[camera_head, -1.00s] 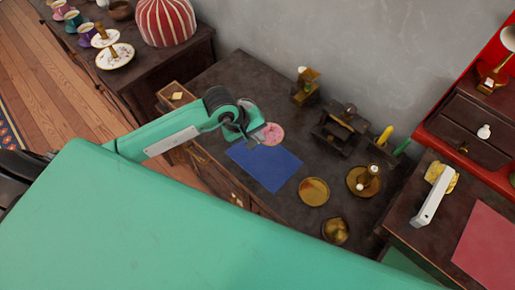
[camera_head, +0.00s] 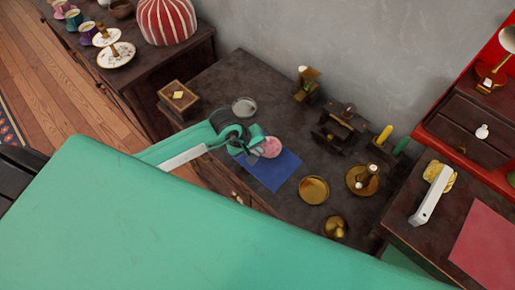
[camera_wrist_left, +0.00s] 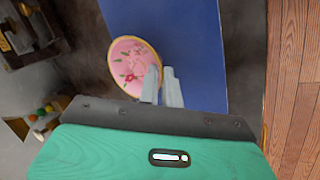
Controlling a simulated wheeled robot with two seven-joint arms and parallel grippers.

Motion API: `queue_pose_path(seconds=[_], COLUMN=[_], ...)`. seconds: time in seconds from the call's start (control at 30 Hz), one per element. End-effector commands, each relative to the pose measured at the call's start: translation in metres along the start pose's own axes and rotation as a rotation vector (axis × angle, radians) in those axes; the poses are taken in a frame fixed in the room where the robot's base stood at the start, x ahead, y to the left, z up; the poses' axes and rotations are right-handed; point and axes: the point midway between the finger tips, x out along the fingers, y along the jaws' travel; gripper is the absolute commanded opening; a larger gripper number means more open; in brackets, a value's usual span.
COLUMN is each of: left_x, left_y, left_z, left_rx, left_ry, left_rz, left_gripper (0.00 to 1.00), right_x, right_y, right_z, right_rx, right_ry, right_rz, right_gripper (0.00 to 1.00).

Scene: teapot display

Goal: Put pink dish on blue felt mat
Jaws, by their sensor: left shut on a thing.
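The pink dish (camera_head: 272,147), round with a gold rim and a flower pattern, is at the far left corner of the blue felt mat (camera_head: 277,176). My left gripper (camera_head: 257,152) is shut on the dish's near-left edge. In the left wrist view the dish (camera_wrist_left: 128,66) is beside the fingers (camera_wrist_left: 162,86) and overlaps the left edge of the mat (camera_wrist_left: 195,40). I cannot tell whether the dish touches the mat or hangs just above it. The gripper hides part of the dish. My right gripper is not in view.
A grey round dish (camera_head: 244,107) lies behind my left gripper. A brass plate (camera_head: 314,190) and a brass saucer (camera_head: 363,181) are right of the mat. A dark wooden stand (camera_head: 338,128) is at the back. The mat's right part is bare.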

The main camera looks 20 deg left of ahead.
Motion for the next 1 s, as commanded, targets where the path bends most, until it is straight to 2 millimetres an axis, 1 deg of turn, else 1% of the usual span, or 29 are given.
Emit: queue_pose_path(seconds=[0.03,0.07,0.1,0.13,0.17,0.43,0.53,0.57,0.67,0.77,0.87,1.0], left_x=[0.002,0.001,0.001,0.001,0.001,0.000,-0.003,-0.005,-0.019,-0.039,-0.060,-0.087], left_y=[-0.001,0.000,0.000,0.000,0.000,0.000,0.002,0.001,0.000,0.000,0.000,0.000], left_z=[0.000,0.000,0.000,0.000,0.000,0.000,0.000,-0.001,-0.002,-0.001,-0.001,-0.001], left_rx=[0.001,0.000,0.000,0.000,0.000,0.000,-0.001,0.000,0.002,0.003,0.003,0.003], left_ry=[0.000,0.000,0.000,0.000,0.000,0.000,-0.001,0.001,0.004,0.004,0.004,0.003], left_rz=[0.000,0.000,0.000,0.000,0.000,0.000,0.000,0.000,-0.001,0.000,0.000,-0.001], left_gripper=[0.00,0.12,0.20,0.25,0.28,0.28,0.28,0.28,0.28,0.28,0.28,0.28], right_x=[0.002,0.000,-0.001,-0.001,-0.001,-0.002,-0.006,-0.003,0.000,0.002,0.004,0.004], right_y=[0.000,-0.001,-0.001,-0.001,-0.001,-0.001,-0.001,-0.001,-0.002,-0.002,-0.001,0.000], right_z=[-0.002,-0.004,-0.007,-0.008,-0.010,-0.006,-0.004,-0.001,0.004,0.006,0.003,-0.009], right_rx=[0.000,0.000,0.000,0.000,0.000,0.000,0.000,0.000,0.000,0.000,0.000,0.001], right_ry=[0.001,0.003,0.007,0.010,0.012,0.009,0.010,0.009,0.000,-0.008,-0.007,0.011], right_rz=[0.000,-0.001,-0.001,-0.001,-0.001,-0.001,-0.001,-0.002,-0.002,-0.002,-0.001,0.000], right_gripper=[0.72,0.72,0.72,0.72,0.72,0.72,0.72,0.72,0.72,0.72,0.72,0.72])
